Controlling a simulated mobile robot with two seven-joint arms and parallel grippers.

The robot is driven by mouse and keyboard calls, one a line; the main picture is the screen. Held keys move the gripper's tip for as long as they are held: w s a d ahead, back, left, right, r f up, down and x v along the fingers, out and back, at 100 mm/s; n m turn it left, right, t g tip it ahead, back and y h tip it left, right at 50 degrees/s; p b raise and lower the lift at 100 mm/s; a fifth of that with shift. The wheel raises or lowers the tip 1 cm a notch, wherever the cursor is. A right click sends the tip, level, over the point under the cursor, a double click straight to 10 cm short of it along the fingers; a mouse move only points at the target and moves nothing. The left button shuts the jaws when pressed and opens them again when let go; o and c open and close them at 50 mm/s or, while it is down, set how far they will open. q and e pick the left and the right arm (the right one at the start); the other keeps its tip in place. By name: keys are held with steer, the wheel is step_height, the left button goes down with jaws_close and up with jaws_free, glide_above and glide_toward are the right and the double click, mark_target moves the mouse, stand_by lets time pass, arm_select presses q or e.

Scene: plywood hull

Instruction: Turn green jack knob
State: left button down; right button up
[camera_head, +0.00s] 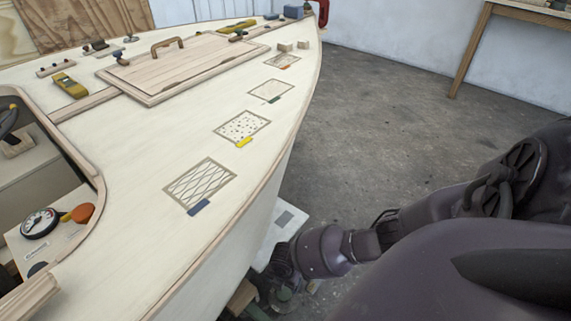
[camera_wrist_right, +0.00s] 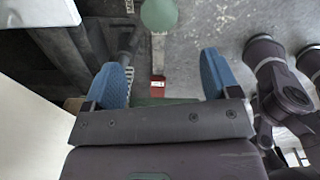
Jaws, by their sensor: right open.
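The green jack knob (camera_wrist_right: 158,14) shows at the top of the right wrist view as a round, dull green disc, cut off by the picture's edge. A grey bar runs down from it towards a small red part (camera_wrist_right: 157,83). My right gripper (camera_wrist_right: 162,75) has two blue fingers spread wide, with nothing held. The knob lies beyond the fingertips, in line with the gap, and appears apart from them. In the head view my right arm reaches down beside the hull, where greenish jack parts (camera_head: 284,294) show only partly. My left gripper is not in view.
The pale plywood hull (camera_head: 130,205) fills the left of the head view, its edge close to my right arm. A pale board (camera_head: 278,232) lies low beside the hull. The concrete floor (camera_head: 400,120) is clear towards a wooden table (camera_head: 470,50) at the back right.

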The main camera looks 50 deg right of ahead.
steer(key=b, duration=0.2)
glide_above(284, 293)
steer(key=f, duration=0.5)
steer(key=shift+s, duration=0.35)
step_height(284, 293, down, 5)
steer(key=b, duration=0.2)
steer(key=shift+b, duration=0.35)
steer(key=shift+w+f, duration=0.3)
steer(key=shift+f, duration=0.15)
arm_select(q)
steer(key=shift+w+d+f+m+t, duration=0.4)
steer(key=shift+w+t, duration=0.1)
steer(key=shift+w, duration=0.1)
arm_select(e)
steer(key=shift+r, duration=0.1)
steer(key=c, duration=0.9)
